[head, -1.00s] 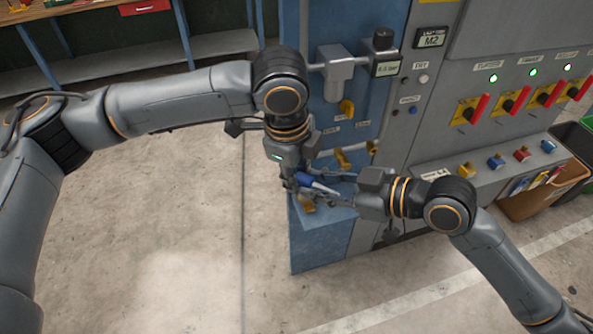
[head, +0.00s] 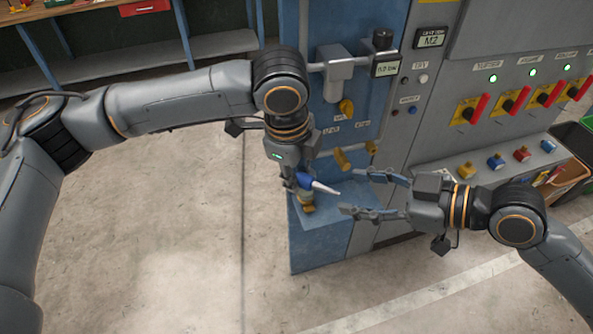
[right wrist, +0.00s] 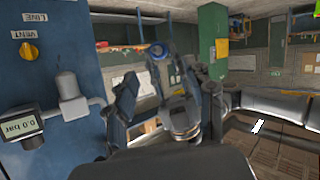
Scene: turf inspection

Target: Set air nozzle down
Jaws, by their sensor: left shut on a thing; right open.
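The air nozzle (head: 318,186) has a blue body and a pale tapered tip that points right. My left gripper (head: 303,186) is shut on it, just above the blue ledge of the machine. The nozzle also shows in the right wrist view (right wrist: 157,50), beyond my fingers. My right gripper (head: 362,194) is open and empty, to the right of the nozzle tip and apart from it. Its spread fingers also show in the right wrist view (right wrist: 165,98). My left fingers partly hide the nozzle's rear end.
The blue ledge (head: 330,238) projects under the nozzle. A yellow piece (head: 308,207) is at its left. The blue panel carries a gauge (head: 386,68) and yellow valve knobs (head: 346,107). Red-handled switches (head: 475,108) are on the grey cabinet. Open floor (head: 190,230) lies left.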

